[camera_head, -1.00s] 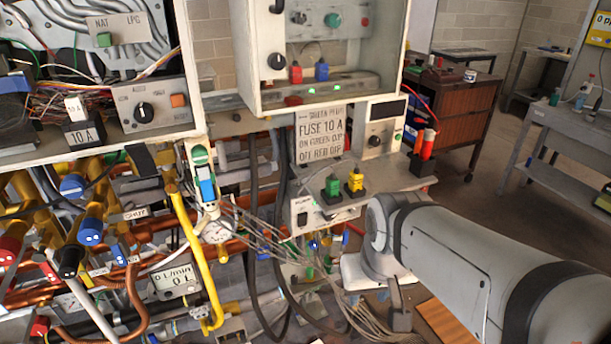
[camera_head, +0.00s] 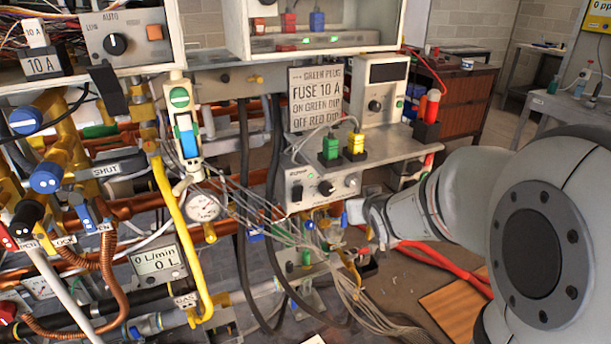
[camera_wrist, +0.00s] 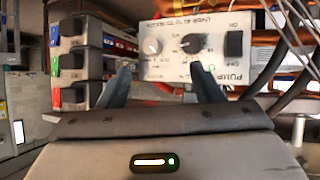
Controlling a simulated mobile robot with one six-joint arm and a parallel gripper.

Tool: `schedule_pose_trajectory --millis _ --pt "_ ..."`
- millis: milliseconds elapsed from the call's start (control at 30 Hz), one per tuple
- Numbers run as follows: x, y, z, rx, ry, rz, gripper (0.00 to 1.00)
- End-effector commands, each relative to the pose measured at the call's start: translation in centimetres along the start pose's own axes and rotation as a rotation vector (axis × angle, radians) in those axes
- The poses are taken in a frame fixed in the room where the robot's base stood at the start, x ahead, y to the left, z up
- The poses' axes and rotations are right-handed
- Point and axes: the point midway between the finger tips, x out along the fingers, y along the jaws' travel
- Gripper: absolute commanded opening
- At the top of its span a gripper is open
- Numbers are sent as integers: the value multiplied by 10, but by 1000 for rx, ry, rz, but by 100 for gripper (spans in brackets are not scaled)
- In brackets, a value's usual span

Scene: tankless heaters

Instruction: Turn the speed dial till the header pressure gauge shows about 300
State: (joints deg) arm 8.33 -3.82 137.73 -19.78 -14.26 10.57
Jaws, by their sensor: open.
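A pale pump box (camera_head: 322,188) sits under the shelf. It carries a black dial (camera_head: 325,187), a smaller pale knob (camera_head: 351,180) and a black switch (camera_head: 297,193). In the wrist view the box is upside down, with the black dial (camera_wrist: 193,43), the pale knob (camera_wrist: 152,45) and the switch (camera_wrist: 234,43). The dial's label is too small to read. My gripper (camera_wrist: 163,85) is open and empty, its fingertips just short of the panel; in the head view it is beside the box's lower right. A round gauge (camera_head: 203,208) hangs left; its reading is illegible.
Green (camera_head: 331,147) and yellow (camera_head: 355,145) plugs stand on the shelf above the box. Loose grey cables (camera_head: 260,222) hang left of and below it. A flow display (camera_head: 158,262) reads 0 L/min. A box with another dial (camera_head: 375,105) stands above right.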

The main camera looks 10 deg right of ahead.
Motion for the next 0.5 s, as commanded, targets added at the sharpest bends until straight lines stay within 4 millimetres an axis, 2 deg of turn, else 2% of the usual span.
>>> schedule_pose_trajectory --millis 33,100,200,300,500 --pt "29 -2 16 -4 70 -27 59" --pt "52 -7 17 -6 176 -78 59" --pt "75 -15 20 0 308 -156 59" --pt "88 -22 23 11 410 -230 59" --pt "95 -31 25 29 521 -319 59"
